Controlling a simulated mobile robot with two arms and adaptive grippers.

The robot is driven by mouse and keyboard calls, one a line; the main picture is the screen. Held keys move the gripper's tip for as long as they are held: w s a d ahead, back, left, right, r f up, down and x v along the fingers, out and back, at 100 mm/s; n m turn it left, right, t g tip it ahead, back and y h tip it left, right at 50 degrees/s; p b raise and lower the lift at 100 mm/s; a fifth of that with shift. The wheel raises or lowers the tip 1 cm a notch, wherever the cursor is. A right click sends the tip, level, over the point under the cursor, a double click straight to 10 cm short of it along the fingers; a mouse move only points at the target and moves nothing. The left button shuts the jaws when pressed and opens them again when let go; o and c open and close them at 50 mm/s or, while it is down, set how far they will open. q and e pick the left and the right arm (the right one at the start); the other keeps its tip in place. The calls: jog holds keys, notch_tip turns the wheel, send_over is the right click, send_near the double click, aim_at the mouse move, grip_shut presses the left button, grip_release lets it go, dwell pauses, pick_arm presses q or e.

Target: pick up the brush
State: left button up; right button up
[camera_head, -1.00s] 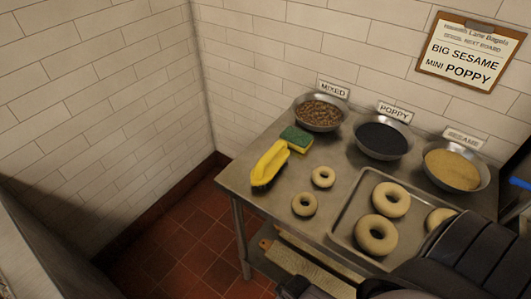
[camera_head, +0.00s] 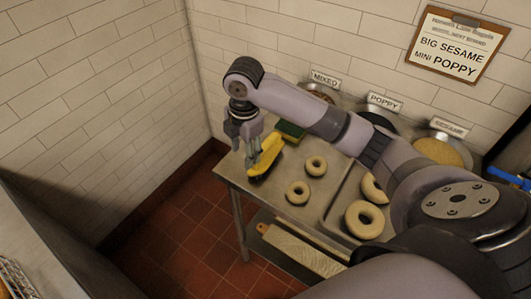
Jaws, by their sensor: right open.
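The yellow brush (camera_head: 267,154) with dark bristles lies at the left edge of the steel table (camera_head: 237,181), beside a green and yellow sponge (camera_head: 291,131). My right arm reaches across the table from the lower right. My right gripper (camera_head: 247,155) is open and hangs fingers down at the brush's left side, overlapping it in the picture. I cannot tell whether the fingers touch it. Part of the brush is hidden behind the gripper. My left gripper is not in view.
Two small bagels (camera_head: 315,166) lie right of the brush. A tray with larger bagels (camera_head: 365,219) and bowls labelled mixed, poppy and sesame (camera_head: 437,152) are partly hidden by my arm. Tiled walls stand behind and left.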

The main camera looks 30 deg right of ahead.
notch_tip(320, 180, up, 11)
jog(key=n, duration=0.2)
send_over(268, 142)
jog(key=a, duration=0.1)
jog(key=shift+g, duration=0.4)
jog(key=f+p, duration=0.1)
jog(key=f, duration=0.4)
jog(key=f+p, duration=0.1)
jog(key=f, duration=0.5)
jog(key=shift+w+d+f, duration=0.15)
jog(key=shift+d+f, duration=0.05)
jog(key=shift+f, duration=0.1)
jog(key=f, duration=0.1)
jog(key=f+p, duration=0.1)
jog(key=f, duration=0.1)
jog(key=f+p, duration=0.1)
jog(key=f, duration=0.1)
jog(key=shift+d, duration=0.25)
jog(key=shift+f, duration=0.15)
jog(key=shift+c, duration=0.4)
grip_shut()
